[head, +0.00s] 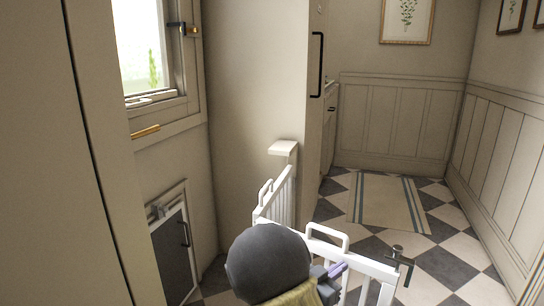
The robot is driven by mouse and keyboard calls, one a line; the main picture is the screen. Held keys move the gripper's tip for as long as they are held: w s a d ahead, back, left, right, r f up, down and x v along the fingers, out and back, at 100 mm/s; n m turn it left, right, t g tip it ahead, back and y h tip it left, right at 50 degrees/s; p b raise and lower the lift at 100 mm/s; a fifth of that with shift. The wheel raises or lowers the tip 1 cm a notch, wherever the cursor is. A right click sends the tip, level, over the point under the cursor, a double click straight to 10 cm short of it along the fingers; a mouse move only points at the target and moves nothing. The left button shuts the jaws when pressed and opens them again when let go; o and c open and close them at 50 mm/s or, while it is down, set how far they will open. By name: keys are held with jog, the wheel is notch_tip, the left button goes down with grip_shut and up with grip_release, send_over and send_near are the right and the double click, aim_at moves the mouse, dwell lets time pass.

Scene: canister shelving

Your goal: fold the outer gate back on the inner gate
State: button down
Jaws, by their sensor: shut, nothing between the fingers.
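A white gate of two barred panels shows low in the head view. The inner gate (282,196) runs from beside a pale post toward me, with a white loop handle on its top at the left. The outer gate (350,262) goes off at an angle from it, toward the lower right. It has a white loop handle on top and a dark latch (399,260) at its far end. My gripper (340,268) is shut and empty, its purple fingers at the outer gate's top rail. I cannot tell whether they touch it.
A pale post with a flat cap (284,148) stands against the wall by the inner gate. A small framed door (171,246) and a window (146,50) are at left. A striped rug (388,204) lies on the checkered floor beyond, which looks clear.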

aim_at(349, 257)
jog(key=shift+d, duration=0.1)
jog(key=shift+p+x, duration=0.4)
jog(key=shift+x, duration=1.05)
jog(key=shift+w, duration=0.2)
jog(key=shift+w+d+p, duration=0.4)
jog(key=shift+w+d, duration=0.2)
jog(key=shift+w, duration=0.35)
jog(key=shift+w+d, duration=0.2)
jog(key=shift+w, duration=0.05)
jog(key=w, duration=0.1)
jog(key=w+d+p, duration=0.1)
jog(key=shift+w+d, duration=0.3)
